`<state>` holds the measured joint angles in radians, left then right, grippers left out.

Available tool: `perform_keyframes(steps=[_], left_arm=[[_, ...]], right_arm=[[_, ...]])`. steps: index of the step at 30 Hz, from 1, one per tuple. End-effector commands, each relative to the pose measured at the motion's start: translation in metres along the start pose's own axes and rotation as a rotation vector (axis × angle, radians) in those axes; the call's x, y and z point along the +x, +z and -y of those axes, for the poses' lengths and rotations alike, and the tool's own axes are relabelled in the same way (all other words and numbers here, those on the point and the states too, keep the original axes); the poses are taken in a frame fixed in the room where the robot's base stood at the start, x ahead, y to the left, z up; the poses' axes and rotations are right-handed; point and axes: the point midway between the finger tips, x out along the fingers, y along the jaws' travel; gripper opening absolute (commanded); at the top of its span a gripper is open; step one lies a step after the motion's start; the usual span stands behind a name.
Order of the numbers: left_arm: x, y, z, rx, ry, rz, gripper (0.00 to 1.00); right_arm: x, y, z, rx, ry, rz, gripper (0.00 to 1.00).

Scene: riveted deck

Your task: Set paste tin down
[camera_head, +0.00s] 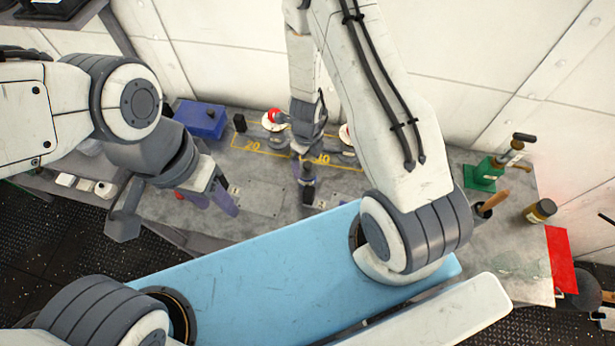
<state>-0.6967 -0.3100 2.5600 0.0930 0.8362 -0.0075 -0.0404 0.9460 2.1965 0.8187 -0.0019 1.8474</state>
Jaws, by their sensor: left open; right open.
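I cannot tell for certain which thing is the paste tin. A round white item with a red top (274,119) stands on the bench behind my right gripper. A second red-and-white item (346,133) stands to its right, partly hidden by my arm. My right gripper (308,155) is open over the middle of the bench, near yellow markings reading 20 and 40. Nothing is clearly held in it. My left gripper (174,212) is open at the bench's left front, fingers wide apart.
A grey bench (260,200) runs along the wall. A blue box (201,118) stands at its back left. A green-based tool (485,173), a dark jar with a yellowish band (540,211) and a red panel (561,261) are at the right.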

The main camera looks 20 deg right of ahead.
Motion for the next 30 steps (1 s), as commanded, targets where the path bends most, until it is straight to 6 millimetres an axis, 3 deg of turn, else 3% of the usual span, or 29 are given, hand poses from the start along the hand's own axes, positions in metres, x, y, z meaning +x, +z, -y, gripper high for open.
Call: perform_keyframes(steps=[1, 3, 11, 21, 30], left_arm=[[0.015, 0.001, 0.001, 0.000, 0.000, 0.000, 0.50], [0.023, 0.001, 0.002, 0.000, 0.000, 0.000, 0.50], [0.033, 0.002, 0.002, -0.001, 0.000, 0.000, 0.50], [0.072, 0.004, 0.005, -0.007, 0.000, 0.000, 0.50], [0.072, 0.004, 0.005, -0.009, 0.000, 0.000, 0.50]], right_arm=[[0.015, 0.000, 0.000, -0.001, 0.000, 0.000, 1.00], [0.023, 0.000, 0.000, 0.000, 0.001, 0.000, 1.00], [0.034, 0.001, 0.000, -0.003, 0.001, 0.000, 1.00], [0.078, 0.004, 0.001, -0.003, 0.001, 0.001, 1.00], [0.078, 0.003, 0.001, -0.003, 0.001, 0.001, 1.00]])
